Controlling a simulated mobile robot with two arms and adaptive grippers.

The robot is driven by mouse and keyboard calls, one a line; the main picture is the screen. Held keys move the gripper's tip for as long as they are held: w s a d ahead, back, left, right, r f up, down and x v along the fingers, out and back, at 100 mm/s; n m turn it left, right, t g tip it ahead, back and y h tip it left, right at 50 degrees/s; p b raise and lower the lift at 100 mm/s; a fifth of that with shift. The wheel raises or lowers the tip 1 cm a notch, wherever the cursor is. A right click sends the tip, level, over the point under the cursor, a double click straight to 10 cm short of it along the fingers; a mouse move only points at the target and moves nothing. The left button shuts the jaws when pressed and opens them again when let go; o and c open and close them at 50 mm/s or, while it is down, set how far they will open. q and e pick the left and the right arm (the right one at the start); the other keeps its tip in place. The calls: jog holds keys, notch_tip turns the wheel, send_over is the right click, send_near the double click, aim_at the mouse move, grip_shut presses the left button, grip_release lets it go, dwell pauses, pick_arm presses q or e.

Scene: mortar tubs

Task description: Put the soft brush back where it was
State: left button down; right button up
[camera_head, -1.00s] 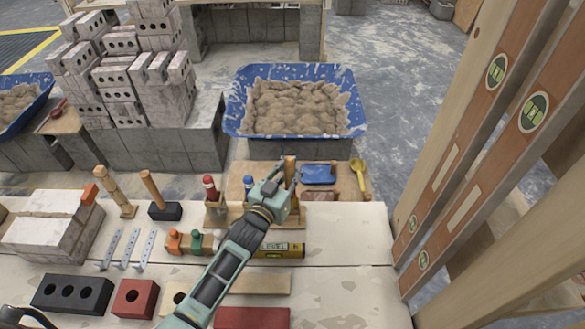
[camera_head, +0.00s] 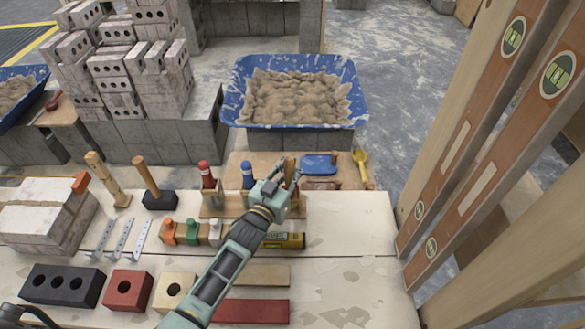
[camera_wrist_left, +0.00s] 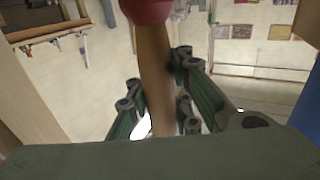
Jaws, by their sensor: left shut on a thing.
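My left gripper (camera_head: 287,180) is at the right part of a wooden rack (camera_head: 235,209) on the bench. It is shut on a brown wooden handle (camera_wrist_left: 155,85), which I take to be the soft brush; a red part (camera_wrist_left: 147,10) shows at its top edge in the left wrist view. In the head view a brown upright piece (camera_head: 290,165) shows beside the fingers. A red-topped piece (camera_head: 206,176) and a blue-topped piece (camera_head: 247,175) stand in the rack to the left. My gripper hides the rack's right part, so I cannot tell whether the brush touches it. My right gripper is not seen.
A blue tub of mortar (camera_head: 295,100) stands behind the rack. A board (camera_head: 240,163) bears a blue float (camera_head: 319,168) and a yellow trowel (camera_head: 361,165). A yellow level tube (camera_head: 287,240) lies in front. Tall levels (camera_head: 480,140) rise at the right. The bench's right front is mostly clear.

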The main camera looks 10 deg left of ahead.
pick_arm(q)
jog(key=shift+f, duration=0.1)
jog(key=shift+f+b, duration=0.35)
dwell(0.4)
jog(key=c, duration=1.6)
grip_release()
jog(key=shift+c, duration=0.2)
jog(key=shift+o, duration=0.8)
jog(key=shift+s, duration=0.15)
jog(key=v, duration=1.1)
jog(key=shift+s, duration=0.4)
jog(key=shift+a, duration=0.15)
